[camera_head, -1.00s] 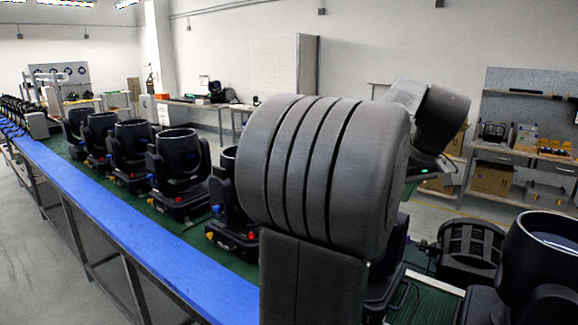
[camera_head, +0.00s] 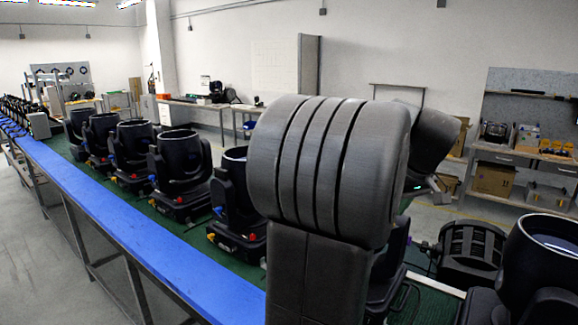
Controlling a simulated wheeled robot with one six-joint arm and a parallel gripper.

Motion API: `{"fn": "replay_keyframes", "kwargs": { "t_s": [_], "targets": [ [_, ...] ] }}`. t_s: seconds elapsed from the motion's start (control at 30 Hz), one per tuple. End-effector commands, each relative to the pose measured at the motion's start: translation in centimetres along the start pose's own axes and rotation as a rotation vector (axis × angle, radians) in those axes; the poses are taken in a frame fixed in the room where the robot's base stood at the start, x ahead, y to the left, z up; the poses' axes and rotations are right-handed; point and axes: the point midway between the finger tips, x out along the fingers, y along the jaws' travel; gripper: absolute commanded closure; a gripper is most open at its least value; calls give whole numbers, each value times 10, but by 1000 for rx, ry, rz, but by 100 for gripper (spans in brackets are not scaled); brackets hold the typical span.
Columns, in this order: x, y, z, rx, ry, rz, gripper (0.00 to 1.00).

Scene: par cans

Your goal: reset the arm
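My arm fills the middle of the view, with its large grey ribbed joint (camera_head: 330,165) in front and another dark link (camera_head: 432,140) behind it at the right. My gripper is not visible; the arm's own links may hide it. Black par cans stand in a row on the green bench top, such as one with a round open head (camera_head: 180,170) left of my arm. Another par can (camera_head: 232,205) is partly covered by my arm. A large one (camera_head: 540,260) stands close at the lower right.
A blue strip (camera_head: 130,225) runs along the bench's left edge, with open floor (camera_head: 30,260) beyond. A dark fixture (camera_head: 470,252) lies on the bench right of my arm. Shelves with boxes (camera_head: 493,178) stand at the back right, and work tables (camera_head: 195,103) along the back wall.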

Motion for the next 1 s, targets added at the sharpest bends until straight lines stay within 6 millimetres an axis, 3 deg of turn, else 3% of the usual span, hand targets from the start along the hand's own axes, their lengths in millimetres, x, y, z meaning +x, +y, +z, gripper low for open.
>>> {"fn": "replay_keyframes", "kwargs": {
  "t_s": [0.7, 1.0],
  "targets": [
    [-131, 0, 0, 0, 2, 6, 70],
    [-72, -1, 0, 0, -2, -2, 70]
  ]
}}
